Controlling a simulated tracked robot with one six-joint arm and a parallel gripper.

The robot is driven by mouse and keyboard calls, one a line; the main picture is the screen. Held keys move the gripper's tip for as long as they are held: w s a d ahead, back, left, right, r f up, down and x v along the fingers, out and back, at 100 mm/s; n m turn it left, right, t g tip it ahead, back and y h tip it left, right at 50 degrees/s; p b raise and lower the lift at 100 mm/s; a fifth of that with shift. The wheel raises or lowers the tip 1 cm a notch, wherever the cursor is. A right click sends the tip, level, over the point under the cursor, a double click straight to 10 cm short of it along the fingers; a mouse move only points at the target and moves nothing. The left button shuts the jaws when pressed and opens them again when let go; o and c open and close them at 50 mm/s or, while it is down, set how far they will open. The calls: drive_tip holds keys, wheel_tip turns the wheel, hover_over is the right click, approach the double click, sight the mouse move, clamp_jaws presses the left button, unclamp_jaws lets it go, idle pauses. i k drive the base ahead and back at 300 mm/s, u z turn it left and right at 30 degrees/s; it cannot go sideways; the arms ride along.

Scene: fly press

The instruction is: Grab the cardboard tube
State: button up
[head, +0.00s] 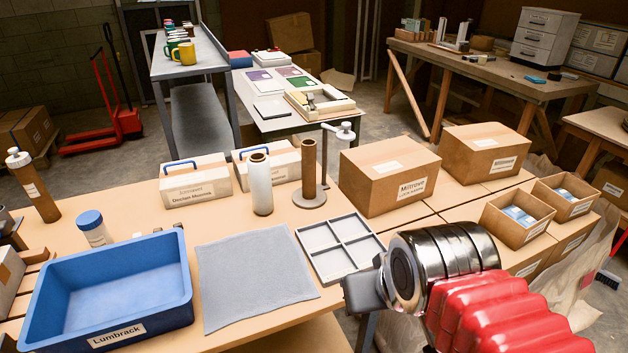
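Two brown tubes show in the head view, and I cannot tell for sure which is the cardboard tube. One plain brown tube (309,168) stands upright on a round dark base (309,196) at the back middle of the table, just right of a white roll (259,186). Another brown tube (38,190), with a label and a pale cap-like top, stands slightly tilted at the far left. My gripper (362,293) is at the lower right, apart from both tubes, near the grey divided tray. Its fingers are mostly hidden, so its opening does not show.
A blue bin (110,328), a grey cloth (254,280) and a grey divided tray (340,245) lie along the front. Cardboard boxes (390,175) stand to the right. A thin rod with a white top (341,131) rises beside the plain tube. White cases (195,180) stand behind.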

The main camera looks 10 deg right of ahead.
sight(308, 147)
drive_tip(key=z, duration=0.05)
drive_tip(key=k, duration=0.2)
drive_tip(key=u, duration=1)
drive_tip(key=i, duration=0.55)
